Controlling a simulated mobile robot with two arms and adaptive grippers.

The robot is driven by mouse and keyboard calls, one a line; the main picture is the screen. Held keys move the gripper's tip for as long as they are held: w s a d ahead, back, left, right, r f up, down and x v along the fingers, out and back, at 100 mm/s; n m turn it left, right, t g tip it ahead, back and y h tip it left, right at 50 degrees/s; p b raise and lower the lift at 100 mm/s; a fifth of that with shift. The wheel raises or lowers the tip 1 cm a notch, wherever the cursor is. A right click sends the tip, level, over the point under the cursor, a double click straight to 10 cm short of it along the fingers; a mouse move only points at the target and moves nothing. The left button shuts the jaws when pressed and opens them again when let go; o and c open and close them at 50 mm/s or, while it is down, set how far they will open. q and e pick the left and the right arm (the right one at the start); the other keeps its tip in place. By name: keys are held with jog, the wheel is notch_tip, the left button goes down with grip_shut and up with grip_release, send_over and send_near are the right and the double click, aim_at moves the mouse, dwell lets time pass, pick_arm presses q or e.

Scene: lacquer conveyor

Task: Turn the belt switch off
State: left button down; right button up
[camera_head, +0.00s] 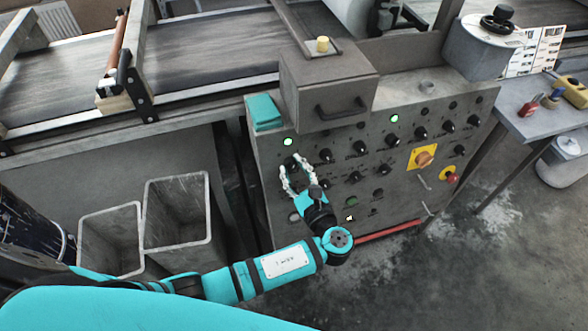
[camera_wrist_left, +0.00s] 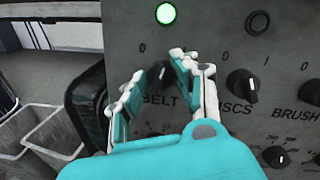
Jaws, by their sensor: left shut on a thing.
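The belt switch (camera_wrist_left: 158,74) is a black rotary knob on the grey control panel, above the label "BELT". A lit green lamp (camera_wrist_left: 166,14) is directly above it and also shows in the head view (camera_head: 288,142). My left gripper (camera_head: 293,165) reaches up to the panel's left side. In the left wrist view, its white and teal fingers (camera_wrist_left: 156,72) are shut on the knob, one on each side. They partly hide the knob and the marks around it, so its exact pointer angle is unclear. My right gripper is not in view.
The discs knob (camera_wrist_left: 241,86) is close to the right of my fingers, with the brush knob (camera_wrist_left: 309,92) beyond. An orange rotary switch (camera_head: 424,159) and red button (camera_head: 451,178) are farther right. Two grey bins (camera_head: 181,245) stand left of the panel.

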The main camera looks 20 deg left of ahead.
pick_arm(q)
jog(key=n+g, duration=0.1)
jog(key=n, duration=0.4)
jog(key=shift+f+b, duration=0.1)
jog(key=shift+b, duration=0.2)
jog(key=shift+n+g+b, duration=0.4)
jog(key=shift+n+g, duration=0.2)
jog(key=shift+n, duration=2)
jog(key=c, duration=1)
grip_release()
jog(key=shift+s+d, duration=0.15)
jog(key=v, duration=0.7)
